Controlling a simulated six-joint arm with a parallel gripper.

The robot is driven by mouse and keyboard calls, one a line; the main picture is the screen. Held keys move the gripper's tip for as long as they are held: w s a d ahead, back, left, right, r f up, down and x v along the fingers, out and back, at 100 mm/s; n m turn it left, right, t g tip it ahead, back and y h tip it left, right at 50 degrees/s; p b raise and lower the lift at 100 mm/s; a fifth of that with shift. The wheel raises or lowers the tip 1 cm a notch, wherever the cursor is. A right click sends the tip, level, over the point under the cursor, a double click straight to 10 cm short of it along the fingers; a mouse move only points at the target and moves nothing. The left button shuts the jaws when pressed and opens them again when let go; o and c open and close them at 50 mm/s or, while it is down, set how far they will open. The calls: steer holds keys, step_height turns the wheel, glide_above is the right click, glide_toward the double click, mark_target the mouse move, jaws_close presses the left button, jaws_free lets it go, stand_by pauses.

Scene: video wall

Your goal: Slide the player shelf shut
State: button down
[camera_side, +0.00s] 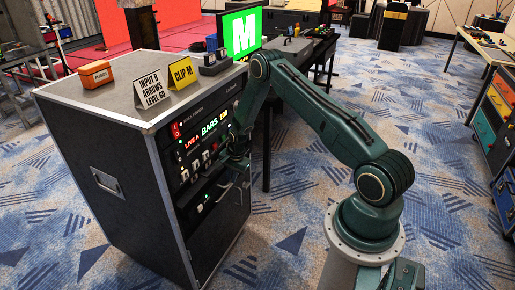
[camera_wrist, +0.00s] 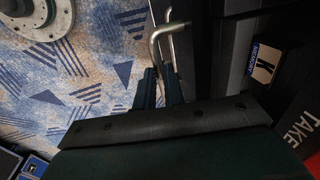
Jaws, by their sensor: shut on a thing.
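The black rack cabinet (camera_side: 110,180) stands at the left with its lit equipment face toward my arm. The player shelf (camera_side: 203,199) seems to be the dark unit low in that face; my gripper partly hides it, so how far it stands out is unclear. My gripper (camera_side: 238,162) is at the rack front. In the wrist view, my gripper's dark fingers (camera_wrist: 158,84) are shut on the bent metal handle (camera_wrist: 168,29).
A drawer cabinet (camera_side: 494,115) stands at far right. Open carpet (camera_side: 285,235) lies before the rack.

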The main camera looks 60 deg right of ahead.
steer(key=shift+w, duration=0.15)
steer(key=c, duration=1.5)
jaws_free()
steer(key=shift+r, duration=0.15)
steer(key=shift+s+r, duration=0.45)
steer(key=shift+r, duration=1.75)
steer(key=shift+s+r, duration=0.45)
steer(key=shift+r, duration=1.8)
steer(key=shift+s+r, duration=0.45)
steer(key=shift+r, duration=1.75)
